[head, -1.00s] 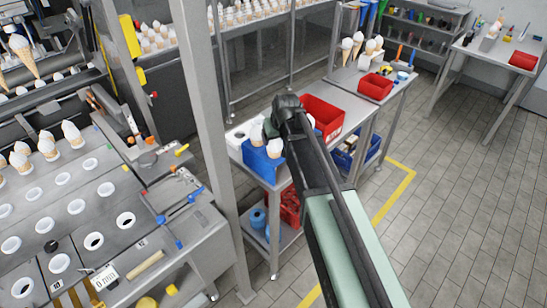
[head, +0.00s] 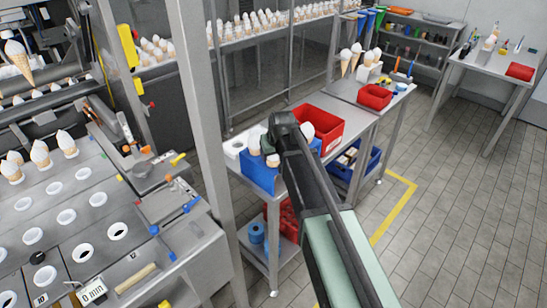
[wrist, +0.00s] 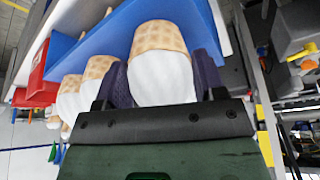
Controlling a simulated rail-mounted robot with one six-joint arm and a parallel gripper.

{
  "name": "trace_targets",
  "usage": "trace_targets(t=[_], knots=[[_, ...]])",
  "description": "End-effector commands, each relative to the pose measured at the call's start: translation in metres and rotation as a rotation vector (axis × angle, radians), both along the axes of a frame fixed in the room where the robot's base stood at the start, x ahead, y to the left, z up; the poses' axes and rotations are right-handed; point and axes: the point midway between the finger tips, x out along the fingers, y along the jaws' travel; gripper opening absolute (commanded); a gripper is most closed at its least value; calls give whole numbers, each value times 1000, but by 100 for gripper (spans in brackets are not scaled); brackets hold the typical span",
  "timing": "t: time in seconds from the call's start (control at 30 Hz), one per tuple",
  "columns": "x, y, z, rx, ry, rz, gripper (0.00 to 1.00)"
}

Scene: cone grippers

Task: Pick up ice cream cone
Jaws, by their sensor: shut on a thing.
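My gripper (wrist: 162,80) is shut on an ice cream cone (wrist: 163,45), with one dark finger on each side of its white top. The tan waffle part points toward the top of the wrist view. Two more cones, the nearer one (wrist: 100,67) and one farther along (wrist: 69,84), stand in a row beside it, by the blue box (wrist: 110,22). In the head view my arm reaches over the blue box (head: 256,176) on the metal table, where several cones (head: 254,143) show. My arm hides the fingertips there, so I cannot tell how high the held cone is.
A red bin (head: 328,122) stands behind my gripper on the same table. A smaller red bin (head: 375,97) and upright cones (head: 345,60) are farther back. A metal post (head: 203,130) rises left of the table. The tiled floor at right is clear.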

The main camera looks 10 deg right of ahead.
Motion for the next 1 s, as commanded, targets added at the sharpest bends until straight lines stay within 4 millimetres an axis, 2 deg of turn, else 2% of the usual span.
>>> trace_targets(t=[0.17,0.37,0.57,0.8,0.9,1.0], knots=[[0,0,7,0,0,0,52],[0,0,35,0,0,0,52],[0,0,86,0,0,0,52],[0,0,168,0,0,0,52],[0,0,190,0,0,0,52],[0,0,201,0,0,0,52]])
